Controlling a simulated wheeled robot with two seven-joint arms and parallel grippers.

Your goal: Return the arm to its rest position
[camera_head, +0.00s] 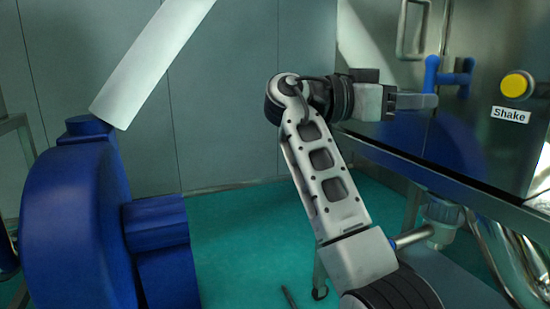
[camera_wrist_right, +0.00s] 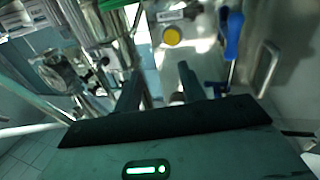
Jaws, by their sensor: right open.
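My right arm (camera_head: 325,175) rises from the lower right of the head view and bends at an elbow-like joint toward the steel machine. My right gripper (camera_head: 425,101) points right, beside the blue handle, and is open. In the right wrist view its two dark fingers (camera_wrist_right: 160,85) stand apart with nothing held between them. Whether the gripper touches the machine cannot be told. My left gripper is not in view.
A steel machine (camera_head: 500,145) carries a yellow button (camera_head: 516,85), a "Shake" label (camera_head: 510,115) and a blue handle (camera_head: 449,77). A steel-edged table (camera_head: 450,186) is below. Large blue equipment (camera_head: 75,225) with a white tube (camera_head: 150,62) stands left. Green floor (camera_head: 235,240) is open between.

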